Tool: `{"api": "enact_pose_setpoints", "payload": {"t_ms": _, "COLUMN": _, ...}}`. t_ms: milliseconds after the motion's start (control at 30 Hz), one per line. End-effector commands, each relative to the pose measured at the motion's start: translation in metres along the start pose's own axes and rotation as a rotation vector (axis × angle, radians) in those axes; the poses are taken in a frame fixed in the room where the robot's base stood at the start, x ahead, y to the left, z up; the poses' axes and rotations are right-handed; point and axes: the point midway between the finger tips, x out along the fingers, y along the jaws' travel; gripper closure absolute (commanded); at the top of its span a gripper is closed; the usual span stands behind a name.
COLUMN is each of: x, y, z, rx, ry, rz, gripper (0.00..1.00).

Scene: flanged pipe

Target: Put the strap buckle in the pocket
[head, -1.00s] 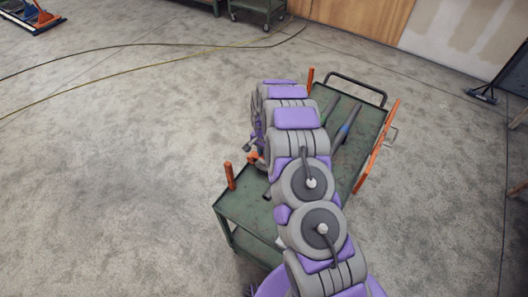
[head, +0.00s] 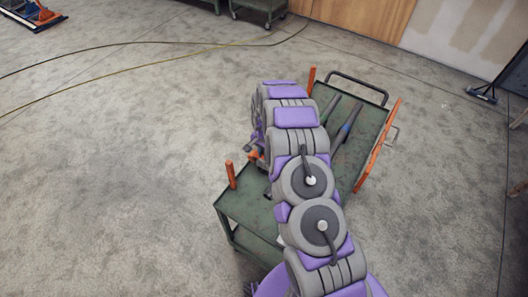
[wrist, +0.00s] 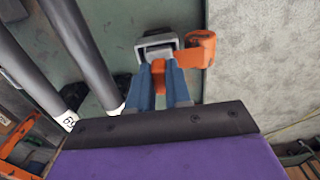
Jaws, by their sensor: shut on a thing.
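In the wrist view, the strap buckle (wrist: 158,46) is a grey metal frame at the tips of my gripper (wrist: 168,72). The two blue fingers are closed on it. Orange strap (wrist: 190,62) runs at and just right of the fingers, over the green cart top. In the head view my arm hides most of the gripper and buckle; a bit of orange (head: 254,157) shows at the arm's left side. I cannot make out the pocket in either view.
The green cart (head: 250,212) has upright orange posts (head: 231,175), an orange side rail (head: 377,147) and a black handle (head: 357,86). Two grey pipe-like bars (wrist: 84,48) lie left of my gripper. Open concrete floor (head: 120,180) surrounds the cart; a cable (head: 150,45) crosses it.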

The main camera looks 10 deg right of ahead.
Motion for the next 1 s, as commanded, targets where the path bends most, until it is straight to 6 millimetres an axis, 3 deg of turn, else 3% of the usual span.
{"api": "enact_pose_setpoints", "payload": {"t_ms": 100, "x": 0.002, "y": 0.000, "z": 0.000, "rx": 0.000, "ry": 0.000, "rz": 0.000, "gripper": 1.00}}
{"api": "enact_pose_setpoints", "payload": {"t_ms": 133, "x": 0.002, "y": 0.000, "z": 0.000, "rx": 0.000, "ry": 0.000, "rz": 0.000, "gripper": 0.79}}
{"api": "enact_pose_setpoints", "payload": {"t_ms": 400, "x": 0.002, "y": 0.000, "z": 0.000, "rx": 0.000, "ry": 0.000, "rz": 0.000, "gripper": 0.53}}
{"api": "enact_pose_setpoints", "payload": {"t_ms": 767, "x": -0.001, "y": 0.000, "z": 0.000, "rx": 0.000, "ry": 0.001, "rz": -0.001, "gripper": 0.52}}
{"api": "enact_pose_setpoints", "payload": {"t_ms": 1000, "x": -0.026, "y": -0.001, "z": -0.001, "rx": -0.002, "ry": 0.002, "rz": -0.002, "gripper": 0.52}}
